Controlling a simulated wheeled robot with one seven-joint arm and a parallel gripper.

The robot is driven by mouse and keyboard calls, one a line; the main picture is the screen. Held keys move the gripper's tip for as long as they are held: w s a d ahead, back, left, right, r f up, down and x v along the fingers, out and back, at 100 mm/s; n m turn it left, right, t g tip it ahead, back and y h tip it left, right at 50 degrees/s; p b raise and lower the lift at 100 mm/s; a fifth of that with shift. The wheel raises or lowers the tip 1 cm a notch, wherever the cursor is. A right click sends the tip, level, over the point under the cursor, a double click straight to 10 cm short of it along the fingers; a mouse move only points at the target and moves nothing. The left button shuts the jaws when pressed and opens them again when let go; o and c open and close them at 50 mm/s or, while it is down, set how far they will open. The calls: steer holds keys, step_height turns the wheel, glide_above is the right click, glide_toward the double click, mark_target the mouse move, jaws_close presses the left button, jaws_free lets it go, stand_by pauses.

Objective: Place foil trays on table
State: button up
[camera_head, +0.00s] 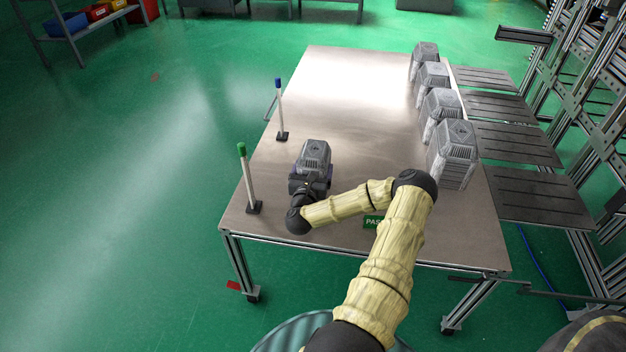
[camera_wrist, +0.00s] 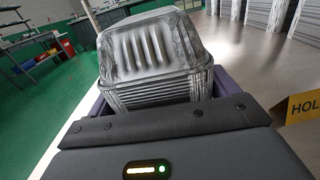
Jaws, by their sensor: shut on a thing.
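My gripper (camera_head: 309,184) is over the front left part of the metal table (camera_head: 330,105). It is shut on a stack of silver foil trays (camera_head: 314,155), which lies between the jaws in the wrist view (camera_wrist: 155,55). The trays look nested, and the stack is tilted in the wrist view. I cannot tell whether the stack touches the table. Several more foil tray stacks (camera_head: 453,150) stand in a row along the right side of the table, clear of my gripper. My arm hides part of the table front.
A green-topped post (camera_head: 247,180) and a blue-topped post (camera_head: 280,110) stand at the table's left edge. A green sign (camera_head: 373,222) lies partly behind my arm. A yellow sign (camera_wrist: 301,107) shows at right in the wrist view. Dark slatted shelves (camera_head: 515,143) adjoin the right edge. The table's middle is clear.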

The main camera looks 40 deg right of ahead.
steer(key=shift+f+b, duration=0.5)
steer(key=shift+f, duration=1.85)
steer(key=shift+f, duration=0.1)
steer(key=o, duration=0.9)
steer(key=shift+o, duration=0.2)
steer(key=p+v, duration=0.2)
steer(key=v, duration=1)
steer(key=shift+s, duration=0.1)
